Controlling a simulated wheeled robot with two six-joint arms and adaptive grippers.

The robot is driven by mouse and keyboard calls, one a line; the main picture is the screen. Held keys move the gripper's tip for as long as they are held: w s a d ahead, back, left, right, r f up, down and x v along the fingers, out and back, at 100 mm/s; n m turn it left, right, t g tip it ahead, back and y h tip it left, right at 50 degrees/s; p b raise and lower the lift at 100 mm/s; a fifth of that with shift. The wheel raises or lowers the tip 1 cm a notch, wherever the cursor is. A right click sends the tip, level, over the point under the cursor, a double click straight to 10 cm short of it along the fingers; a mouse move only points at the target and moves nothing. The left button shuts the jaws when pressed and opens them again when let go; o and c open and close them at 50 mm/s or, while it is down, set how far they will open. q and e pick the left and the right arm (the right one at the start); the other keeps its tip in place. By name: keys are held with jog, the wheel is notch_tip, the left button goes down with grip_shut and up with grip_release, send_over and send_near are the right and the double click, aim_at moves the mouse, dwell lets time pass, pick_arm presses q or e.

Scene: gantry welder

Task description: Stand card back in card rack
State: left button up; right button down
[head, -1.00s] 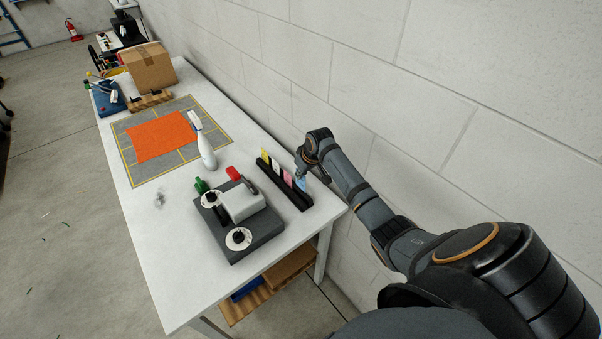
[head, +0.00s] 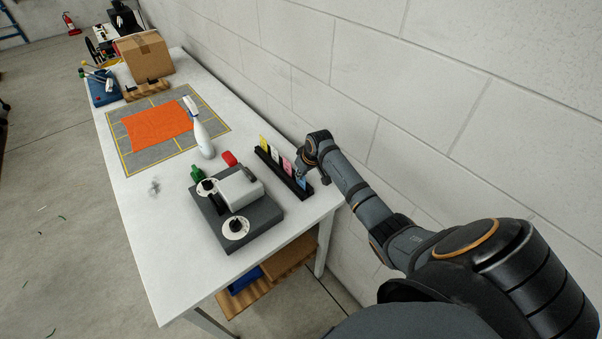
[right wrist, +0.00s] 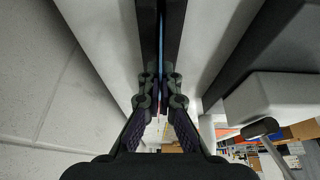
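The black card rack (head: 270,160) stands along the wall side of the white table. A yellow card (head: 263,142), a white card (head: 275,155) and a pink card (head: 287,165) stand in it. My right gripper (head: 301,175) is over the rack's near end, shut on a blue card (head: 303,184). The blue card is low at the rack there; its bottom edge is hidden. In the right wrist view, the fingertips (right wrist: 161,92) close on the blue card's thin edge (right wrist: 161,45), which lines up with the rack's dark groove. My left gripper is not in view.
A grey device with white discs (head: 243,215) sits close beside the rack. A red object (head: 229,158), a green object (head: 197,173) and a white bottle (head: 204,142) stand nearby. The wall (head: 440,90) runs close behind the rack. The front-left tabletop (head: 160,240) is clear.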

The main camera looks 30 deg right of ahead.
jog(key=c, duration=1.4)
grip_release()
jog(key=shift+c, duration=0.2)
jog(key=v, duration=1.2)
